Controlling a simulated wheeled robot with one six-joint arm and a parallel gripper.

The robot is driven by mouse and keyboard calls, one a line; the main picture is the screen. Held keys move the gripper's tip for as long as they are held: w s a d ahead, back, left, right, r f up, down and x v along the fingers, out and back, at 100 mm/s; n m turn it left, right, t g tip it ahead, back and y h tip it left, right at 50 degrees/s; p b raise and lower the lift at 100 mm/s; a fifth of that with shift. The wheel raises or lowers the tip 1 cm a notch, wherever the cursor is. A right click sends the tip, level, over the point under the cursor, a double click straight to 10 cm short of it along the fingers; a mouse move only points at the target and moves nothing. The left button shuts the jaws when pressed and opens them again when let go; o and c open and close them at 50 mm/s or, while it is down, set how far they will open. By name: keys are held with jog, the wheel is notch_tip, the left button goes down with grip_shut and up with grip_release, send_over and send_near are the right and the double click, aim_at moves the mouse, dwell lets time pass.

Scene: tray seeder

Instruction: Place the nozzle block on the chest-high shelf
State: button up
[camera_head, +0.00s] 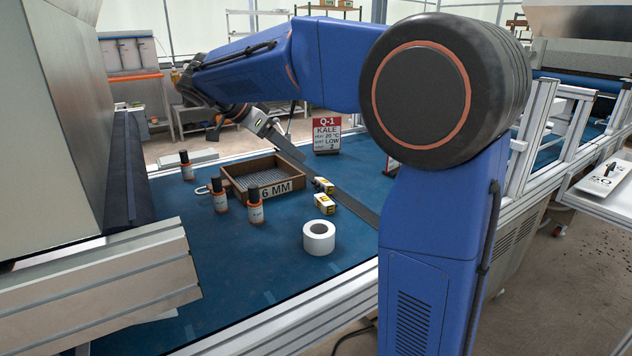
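I cannot pick out the nozzle block for certain. A brown wooden tray (229,190) labelled "6 MM" sits on the blue belt, with a grey gridded surface inside. My gripper (262,124) is at the end of my blue arm, above and behind the tray; it is small and partly confused with a long grey bar (345,202) slanting down to the right. I cannot tell whether its fingers are open, shut or holding something. No shelf can be told as the chest-high one; a metal rack (284,12) stands far back.
A metal housing (50,130) bounds the left. A white surface marked "5.0" (588,196) is at right.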

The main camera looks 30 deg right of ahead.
send_near(325, 181)
jog(key=x, duration=0.4)
jog(key=shift+w+d+r, duration=0.2)
jog(key=shift+w, duration=0.05)
jog(key=shift+f+x, duration=0.2)
jog(key=shift+x, duration=2.45)
jog(key=shift+s+a, duration=0.15)
jog(key=shift+a, duration=0.05)
jog(key=c, duration=1.3)
jog(key=shift+r, duration=0.1)
